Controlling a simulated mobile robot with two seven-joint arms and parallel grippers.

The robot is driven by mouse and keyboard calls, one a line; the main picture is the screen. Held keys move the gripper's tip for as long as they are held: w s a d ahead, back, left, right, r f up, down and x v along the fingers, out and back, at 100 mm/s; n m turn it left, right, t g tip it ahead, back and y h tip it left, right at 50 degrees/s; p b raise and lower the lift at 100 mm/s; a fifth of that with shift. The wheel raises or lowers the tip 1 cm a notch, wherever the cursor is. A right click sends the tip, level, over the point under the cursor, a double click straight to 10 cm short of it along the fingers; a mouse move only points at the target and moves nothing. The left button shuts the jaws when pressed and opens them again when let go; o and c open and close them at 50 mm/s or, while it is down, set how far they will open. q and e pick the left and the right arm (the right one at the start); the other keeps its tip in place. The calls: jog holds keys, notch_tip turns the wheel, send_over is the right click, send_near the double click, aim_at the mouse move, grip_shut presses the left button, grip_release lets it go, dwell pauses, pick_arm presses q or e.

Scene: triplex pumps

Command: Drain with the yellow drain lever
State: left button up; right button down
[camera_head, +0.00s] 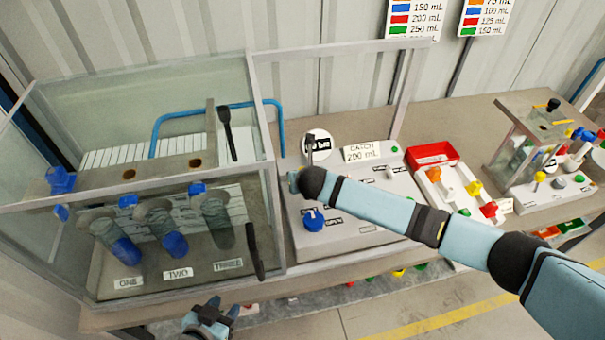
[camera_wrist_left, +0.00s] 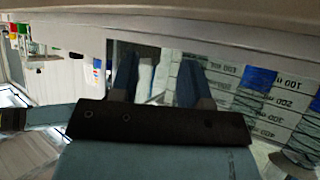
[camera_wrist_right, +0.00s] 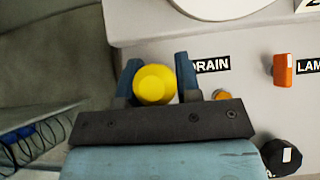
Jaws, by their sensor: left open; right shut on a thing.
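The yellow drain lever (camera_wrist_right: 153,85) has a round yellow knob and stands beside the DRAIN label (camera_wrist_right: 211,65) in the right wrist view. My right gripper (camera_wrist_right: 157,78) is shut on it, one finger on each side of the knob. In the head view my right gripper (camera_head: 297,180) is at the left edge of the grey control box (camera_head: 365,225) and hides the lever. My left gripper (camera_head: 212,312) is low in the head view, in front of the bench, open and empty. Its spread fingers show in the left wrist view (camera_wrist_left: 160,82).
A glass case (camera_head: 262,205) holds cylinders labelled ONE, TWO and THREE with blue parts. A CATCH 200 mL sign (camera_head: 369,152) stands behind the control box. An orange lamp switch (camera_wrist_right: 284,70) and black knob (camera_wrist_right: 281,157) are near the lever. A red tray (camera_head: 432,154) is farther right.

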jog(key=shift+s+d+t+y+b, duration=0.15)
jog(key=shift+s+t+y+b, duration=0.35)
jog(key=shift+t, duration=0.7)
jog(key=shift+s, duration=0.1)
jog(key=c, duration=1.1)
grip_release()
jog(key=shift+s, duration=0.1)
jog(key=b+v, duration=0.1)
jog(key=v, duration=1.2)
jog(key=shift+s+r, duration=0.15)
jog(key=shift+s, duration=0.15)
